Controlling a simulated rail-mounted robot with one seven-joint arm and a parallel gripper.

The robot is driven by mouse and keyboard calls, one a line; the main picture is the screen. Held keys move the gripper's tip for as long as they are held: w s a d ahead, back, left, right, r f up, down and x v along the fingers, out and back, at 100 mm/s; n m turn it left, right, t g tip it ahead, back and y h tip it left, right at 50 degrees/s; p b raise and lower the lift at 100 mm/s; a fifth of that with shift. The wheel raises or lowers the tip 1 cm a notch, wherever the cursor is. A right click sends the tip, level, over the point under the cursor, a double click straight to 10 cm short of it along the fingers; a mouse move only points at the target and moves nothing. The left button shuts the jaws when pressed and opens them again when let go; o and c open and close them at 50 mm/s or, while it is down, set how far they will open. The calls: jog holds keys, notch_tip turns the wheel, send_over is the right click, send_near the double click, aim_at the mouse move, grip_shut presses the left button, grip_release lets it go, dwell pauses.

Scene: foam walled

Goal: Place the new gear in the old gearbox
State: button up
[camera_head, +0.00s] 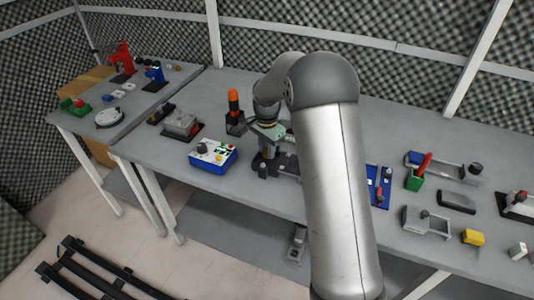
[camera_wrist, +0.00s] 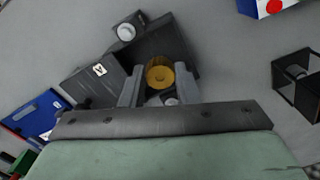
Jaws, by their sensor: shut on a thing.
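In the wrist view, a gold round gear (camera_wrist: 160,74) sits between the two grey fingers of my gripper (camera_wrist: 159,90), which is shut on it. Just beyond it is a dark block that looks like the gearbox (camera_wrist: 160,42), with a light round knob at its upper left. A second dark block (camera_wrist: 97,75) with a small white label lies to the left. I cannot tell whether the gear is above the gearbox or seated in it. In the head view, the dark gearbox parts (camera_head: 287,165) show at the table's front, partly hidden by my arm; the gear cannot be made out there.
A blue and white button box (camera_head: 212,155) stands to the left, and a stand with an orange top (camera_head: 234,108) behind. A blue panel (camera_wrist: 38,115) lies to the left in the wrist view. A green block with a red handle (camera_head: 415,178) and other fixtures fill the right.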

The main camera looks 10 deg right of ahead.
jog(key=shift+f, duration=1.35)
jog(key=shift+f, duration=0.15)
jog(key=o, duration=0.7)
jog(key=shift+o, duration=0.2)
